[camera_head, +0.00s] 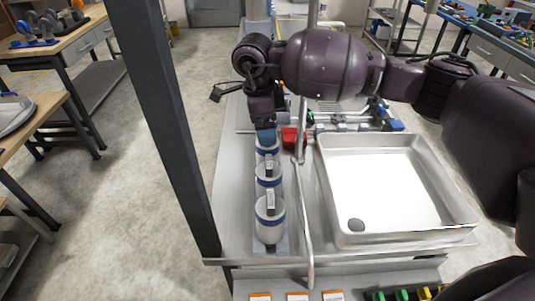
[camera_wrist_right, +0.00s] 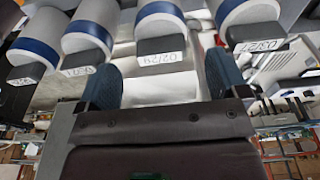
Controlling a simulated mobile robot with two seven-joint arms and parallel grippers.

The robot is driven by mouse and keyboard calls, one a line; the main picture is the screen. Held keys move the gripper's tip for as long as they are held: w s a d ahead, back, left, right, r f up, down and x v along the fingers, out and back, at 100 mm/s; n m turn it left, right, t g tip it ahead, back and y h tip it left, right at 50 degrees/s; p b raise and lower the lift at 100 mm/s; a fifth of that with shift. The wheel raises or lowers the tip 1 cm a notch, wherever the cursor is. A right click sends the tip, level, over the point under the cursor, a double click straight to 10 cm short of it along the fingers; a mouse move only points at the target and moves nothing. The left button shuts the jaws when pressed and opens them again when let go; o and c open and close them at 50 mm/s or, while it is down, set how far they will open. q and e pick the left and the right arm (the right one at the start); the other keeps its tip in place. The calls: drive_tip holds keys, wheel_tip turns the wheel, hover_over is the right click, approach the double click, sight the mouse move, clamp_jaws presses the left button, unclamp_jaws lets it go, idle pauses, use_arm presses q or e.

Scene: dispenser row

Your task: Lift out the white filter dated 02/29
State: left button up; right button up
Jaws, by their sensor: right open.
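The white filter dated 02/29 (camera_wrist_right: 160,22) shows in the right wrist view, with a blue band and a dark tab bearing its date label. My right gripper (camera_wrist_right: 163,82) is open, its two blue fingers to either side of that tab and apart from it. In the head view my right gripper (camera_head: 265,136) is at the far end of the row of white filters, pointing down. It hides part of the row, and the dates cannot be read there. My left gripper is not in view.
Other white filters stand close beside it, one on the right (camera_wrist_right: 243,12) and two on the left (camera_wrist_right: 88,37). In the head view a near filter (camera_head: 270,222) shows its upright dark handle.

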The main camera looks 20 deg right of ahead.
drive_tip(key=shift+d+f+p, duration=0.15)
drive_tip(key=shift+f+p, duration=0.05)
drive_tip(key=shift+f, duration=1.1)
drive_tip(key=shift+d+f+p, duration=0.15)
drive_tip(key=shift+f, duration=1.15)
drive_tip(key=shift+c, duration=0.2)
drive_tip(key=c, duration=1.4)
drive_tip(key=shift+o, duration=0.2)
drive_tip(key=shift+r+b, duration=0.3)
drive_tip(key=shift+r, duration=4.75)
